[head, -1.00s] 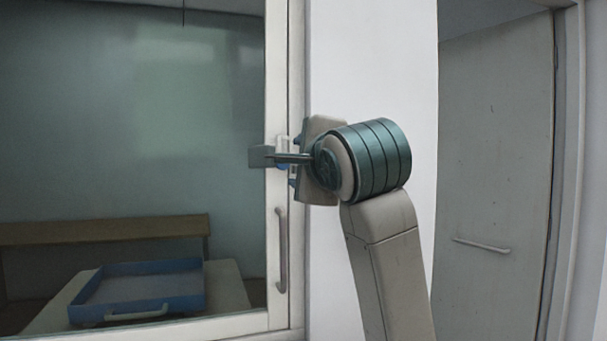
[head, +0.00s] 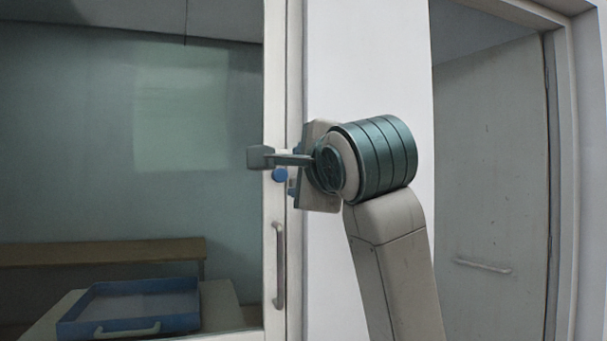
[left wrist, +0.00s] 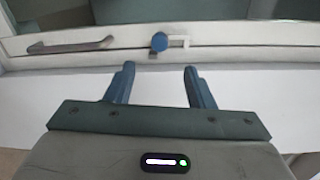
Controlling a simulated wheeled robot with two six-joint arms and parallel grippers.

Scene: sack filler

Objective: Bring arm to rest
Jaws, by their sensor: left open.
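My left gripper (head: 268,158) is in front of the white window frame (head: 276,120) in the head view, pointing left. In the left wrist view its two blue-grey fingers (left wrist: 159,80) are spread apart with nothing between them. A round blue knob (head: 279,175) sits on the frame just below the fingers in the head view. In the left wrist view the knob (left wrist: 159,41) and a small white latch piece (left wrist: 179,41) lie beyond the fingertips, apart from them. My right gripper is not in view.
A grey bar handle (head: 280,265) is on the frame below the knob. Behind the glass are a blue tray (head: 145,325) and a wooden bench (head: 100,251). A white wall (head: 365,70) stands behind my arm. A grey door (head: 490,170) is at the right.

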